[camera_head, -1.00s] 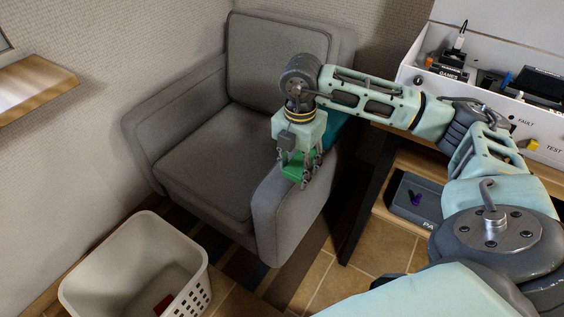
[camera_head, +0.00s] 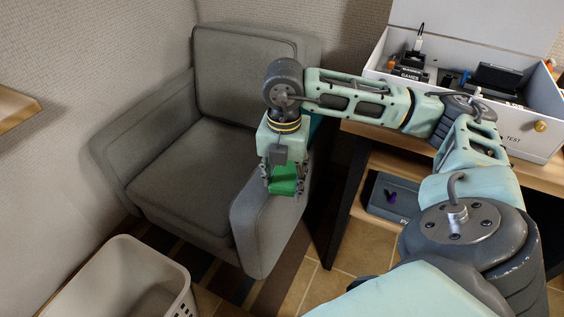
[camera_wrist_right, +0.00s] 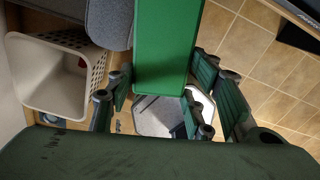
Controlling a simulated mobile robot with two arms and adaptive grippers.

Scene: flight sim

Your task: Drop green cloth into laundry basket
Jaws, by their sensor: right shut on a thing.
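The green cloth (camera_head: 285,181) is held in my right gripper (camera_head: 284,190), over the right arm of the grey armchair in the head view. In the right wrist view the cloth (camera_wrist_right: 166,50) shows as a flat green shape between the fingers of the right gripper (camera_wrist_right: 172,105). The white laundry basket (camera_head: 118,268) is at the lower left of the head view, left of and apart from the gripper. It also shows at the left of the wrist view (camera_wrist_right: 45,80), with something small and red inside. My left gripper is not in view.
The grey armchair (camera_head: 190,175) stands behind the basket and gripper. A wooden desk (camera_head: 410,150) with a white equipment box (camera_head: 535,127) is at the right. A wooden ledge (camera_head: 15,108) juts in at the left. Tiled floor (camera_head: 345,268) is clear between chair and desk.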

